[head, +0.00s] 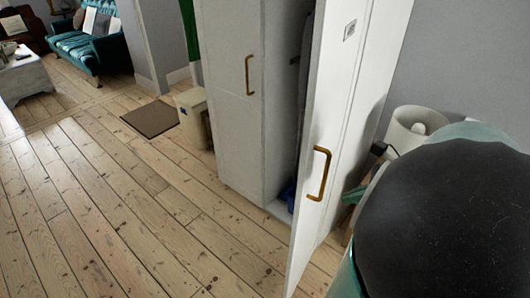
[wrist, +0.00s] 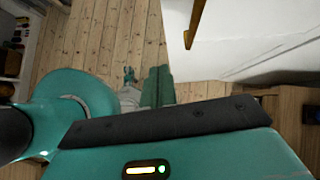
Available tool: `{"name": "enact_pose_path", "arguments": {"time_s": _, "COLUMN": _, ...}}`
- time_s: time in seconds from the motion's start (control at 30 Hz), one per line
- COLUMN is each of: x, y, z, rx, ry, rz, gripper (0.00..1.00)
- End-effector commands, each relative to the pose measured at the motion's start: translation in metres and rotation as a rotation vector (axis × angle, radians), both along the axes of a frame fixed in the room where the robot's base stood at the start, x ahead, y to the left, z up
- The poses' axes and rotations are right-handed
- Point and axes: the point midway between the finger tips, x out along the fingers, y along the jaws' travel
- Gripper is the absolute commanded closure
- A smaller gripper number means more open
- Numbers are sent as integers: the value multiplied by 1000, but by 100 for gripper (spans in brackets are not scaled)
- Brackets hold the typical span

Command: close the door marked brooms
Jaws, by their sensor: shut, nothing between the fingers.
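In the head view, a white cabinet door (head: 340,100) stands swung open toward me, with its edge facing the front. It carries a bronze bar handle (head: 319,173) and a small plate (head: 349,30) whose lettering is too small to read. The cabinet (head: 278,95) behind it is open on this side, with dark grey and blue items partly visible inside. The wrist view shows a white door panel (wrist: 245,35) with a bronze handle (wrist: 196,22) at the top.
A second, shut cabinet door (head: 230,85) with its own handle stands left of the opening. A beige bin (head: 193,117) and brown mat (head: 151,118) lie farther left. A white cylindrical object (head: 413,128) stands behind the open door. The floorboards at left are clear.

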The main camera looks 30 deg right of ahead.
Motion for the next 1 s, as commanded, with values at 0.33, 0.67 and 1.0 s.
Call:
{"name": "enact_pose_path", "arguments": {"time_s": 0.33, "x": 0, "y": -10, "z": -10, "rx": 53, "ry": -9, "rz": -90, "gripper": 100}}
{"name": "enact_pose_path", "arguments": {"time_s": 0.67, "x": 38, "y": 12, "z": -54, "rx": 51, "ry": -7, "rz": -86, "gripper": 100}}
{"name": "enact_pose_path", "arguments": {"time_s": 1.0, "x": 80, "y": 35, "z": -69, "rx": 48, "ry": -10, "rz": -88, "gripper": 100}}
